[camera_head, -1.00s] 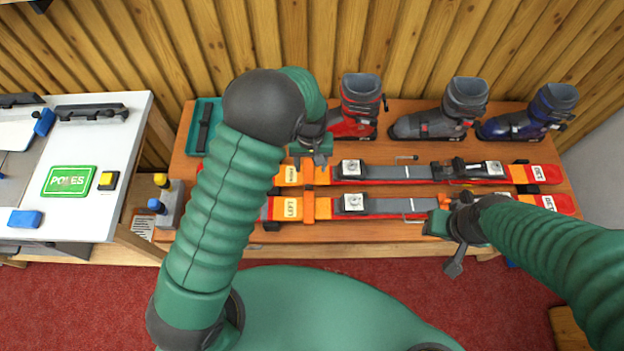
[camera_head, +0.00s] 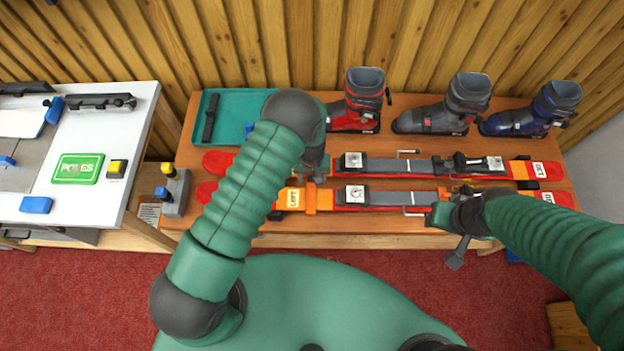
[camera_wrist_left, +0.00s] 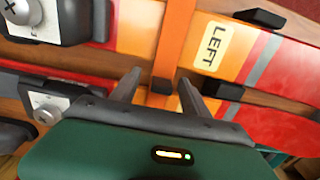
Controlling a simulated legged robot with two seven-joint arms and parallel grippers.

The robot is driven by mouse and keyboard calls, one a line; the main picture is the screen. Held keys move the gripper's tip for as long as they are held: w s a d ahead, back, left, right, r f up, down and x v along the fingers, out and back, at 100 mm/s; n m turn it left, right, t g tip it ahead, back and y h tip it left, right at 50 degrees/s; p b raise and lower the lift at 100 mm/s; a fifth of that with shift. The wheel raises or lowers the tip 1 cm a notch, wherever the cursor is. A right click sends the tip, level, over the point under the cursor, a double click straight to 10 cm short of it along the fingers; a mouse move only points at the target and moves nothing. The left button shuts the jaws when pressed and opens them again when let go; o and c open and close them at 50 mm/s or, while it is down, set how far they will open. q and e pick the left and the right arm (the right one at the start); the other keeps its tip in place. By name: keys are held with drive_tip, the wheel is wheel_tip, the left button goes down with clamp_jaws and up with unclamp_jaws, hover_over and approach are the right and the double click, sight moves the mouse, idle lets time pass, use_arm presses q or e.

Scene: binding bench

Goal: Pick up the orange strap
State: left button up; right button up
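The orange strap (camera_head: 311,202) crosses the pair of red skis; in the head view my left gripper (camera_head: 318,176) hides its upper part. In the left wrist view the strap (camera_wrist_left: 171,42) runs from the top edge down between the two dark fingers of my left gripper (camera_wrist_left: 160,88). These fingers are apart, one on each side of it, and are not closed on it. A small dark block shows on the strap between them. My right gripper (camera_head: 458,235) is by the front edge of the bench, near the front ski; its fingers are not clear.
Red, grey and blue boots (camera_head: 430,117) stand along the back of the bench (camera_head: 400,232). A teal tray (camera_head: 239,105) with a black strip lies at the back left. A white table (camera_head: 128,98) with a green POLES sign (camera_head: 78,169) stands left.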

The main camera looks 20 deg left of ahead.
sight(312, 176)
use_arm(q)
drive_tip(key=c, duration=0.5)
drive_tip(key=shift+a, duration=0.15)
clamp_jaws()
drive_tip(key=shift+r, duration=0.15)
drive_tip(key=shift+r, duration=0.5)
wheel_tip(312, 176, up, 2)
drive_tip(key=shift+r+b, duration=0.15)
drive_tip(key=shift+b, duration=0.45)
drive_tip(key=s+d+r+b, duration=0.1)
drive_tip(key=s+d, duration=0.1)
drive_tip(key=s, duration=0.6)
drive_tip(key=s+d+r+b, duration=0.1)
drive_tip(key=s+d, duration=0.2)
drive_tip(key=s, duration=0.4)
drive_tip(key=shift+s+a+r+p, duration=0.1)
drive_tip(key=shift+s+r+p, duration=0.05)
drive_tip(key=shift+r+p, duration=1.25)
drive_tip(key=shift+s+a+r+p, duration=0.1)
drive_tip(key=shift+r+p, duration=1.2)
drive_tip(key=shift+r, duration=0.1)
